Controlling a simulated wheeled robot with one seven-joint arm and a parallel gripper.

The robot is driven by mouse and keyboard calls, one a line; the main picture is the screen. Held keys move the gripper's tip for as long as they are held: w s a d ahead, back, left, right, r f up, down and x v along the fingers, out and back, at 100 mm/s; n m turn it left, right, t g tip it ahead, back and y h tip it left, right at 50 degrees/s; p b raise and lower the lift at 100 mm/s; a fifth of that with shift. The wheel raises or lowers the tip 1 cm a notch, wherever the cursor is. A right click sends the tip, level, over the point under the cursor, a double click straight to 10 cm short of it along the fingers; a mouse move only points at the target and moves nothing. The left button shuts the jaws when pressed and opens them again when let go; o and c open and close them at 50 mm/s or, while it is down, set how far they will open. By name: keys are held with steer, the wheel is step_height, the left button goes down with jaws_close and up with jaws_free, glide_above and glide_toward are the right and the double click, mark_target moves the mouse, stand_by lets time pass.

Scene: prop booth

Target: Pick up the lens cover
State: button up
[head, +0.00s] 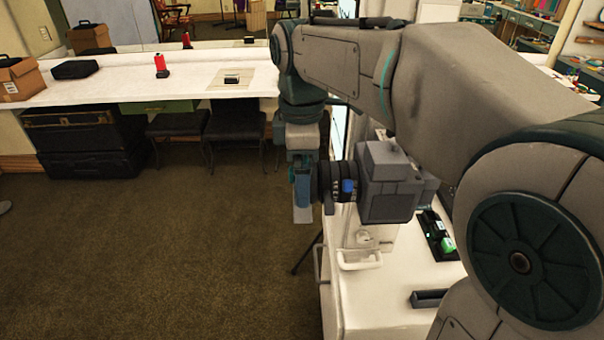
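A grey camera (392,188) with a dark ribbed lens (325,183) and a blue knob stands above the white table, with the lens pointing left. I cannot make out a separate lens cover; the front of the lens is partly hidden. My gripper (302,205) points down just left of the lens front, with blue and pale grey finger parts showing. From this view I cannot tell whether it touches the lens or a cover, or how far apart its fingers are.
The white table (385,318) carries a white tray (360,261), a black tray (431,224) with green items and a small dark box (429,298). A long counter (120,95) with chairs and trunks below stands at the back. The carpet (190,260) at left is clear.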

steer(key=shift+c, duration=0.3)
steer(key=c, duration=0.9)
steer(key=shift+r, duration=0.1)
